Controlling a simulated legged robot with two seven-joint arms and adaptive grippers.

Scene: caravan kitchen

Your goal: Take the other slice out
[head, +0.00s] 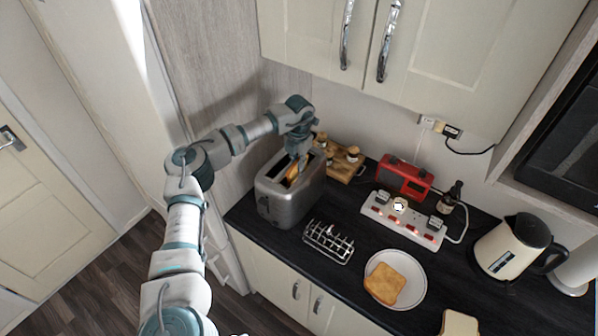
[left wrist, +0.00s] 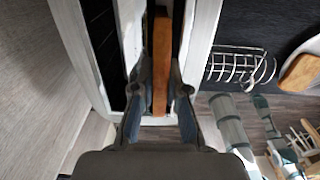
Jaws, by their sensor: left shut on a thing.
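A silver toaster (head: 285,206) stands at the left end of the dark counter. My left gripper (head: 301,162) points down at its top and is shut on a browned bread slice (head: 292,174) at the slot. In the left wrist view the slice (left wrist: 161,60) shows edge-on between the two fingers, along one slot; the other slot looks dark and empty. How deep the slice sits is hard to tell. Another toasted slice (head: 384,283) lies flat on a white plate (head: 417,291) to the right. My right gripper is not in view.
A wire toast rack (head: 328,242) stands just right of the toaster. Behind are a wooden board (head: 346,168), a red radio-like box (head: 405,180) and a white socket strip (head: 405,225). A kettle (head: 510,250) stands right. Pale bread (head: 460,324) shows at the front edge. Cabinets hang above.

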